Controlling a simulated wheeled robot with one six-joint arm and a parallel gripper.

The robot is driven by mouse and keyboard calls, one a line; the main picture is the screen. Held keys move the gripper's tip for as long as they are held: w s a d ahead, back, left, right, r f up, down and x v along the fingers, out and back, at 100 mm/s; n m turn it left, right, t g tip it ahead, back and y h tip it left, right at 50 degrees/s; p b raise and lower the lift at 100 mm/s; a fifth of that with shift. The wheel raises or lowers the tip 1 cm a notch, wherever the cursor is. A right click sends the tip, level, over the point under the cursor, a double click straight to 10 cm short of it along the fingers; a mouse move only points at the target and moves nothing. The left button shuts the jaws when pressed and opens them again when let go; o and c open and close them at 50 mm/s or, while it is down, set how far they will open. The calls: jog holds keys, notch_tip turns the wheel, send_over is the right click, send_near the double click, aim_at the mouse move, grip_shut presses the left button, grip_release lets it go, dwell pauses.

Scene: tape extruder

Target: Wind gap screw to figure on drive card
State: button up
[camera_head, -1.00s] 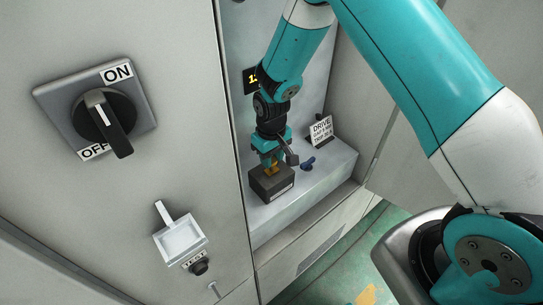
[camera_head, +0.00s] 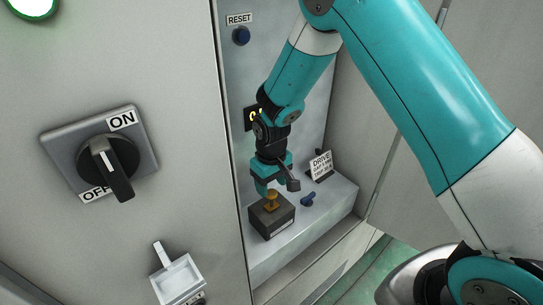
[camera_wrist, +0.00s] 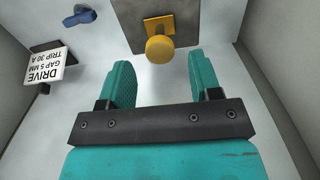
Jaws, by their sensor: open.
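The gap screw is a brass knob (camera_head: 272,198) on top of a dark block (camera_head: 268,222) on the ledge inside the cabinet. In the wrist view the knob (camera_wrist: 159,49) lies ahead, in line with the space between my fingertips. My gripper (camera_head: 272,184) is open and empty, just above the knob and apart from it. The drive card (camera_head: 321,165) stands tilted at the back of the ledge. In the wrist view the card (camera_wrist: 46,67) is upside down and reads DRIVE, GAP 5 MM, TRIP 30 A. A yellow-digit display (camera_head: 251,117) is partly hidden behind my arm; a 0 shows.
A blue lever-like part (camera_head: 308,198) lies on the ledge right of the block. A blue RESET button (camera_head: 241,36) is on the back wall. The left panel carries an ON/OFF rotary switch (camera_head: 107,160) and a pale tray-like holder (camera_head: 177,279). Cabinet walls flank my arm.

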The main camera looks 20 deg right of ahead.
aim_at(271, 192)
notch_tip(271, 192, up, 16)
jog(key=b, duration=0.2)
jog(key=shift+f+b, duration=0.25)
jog(key=shift+b, duration=0.05)
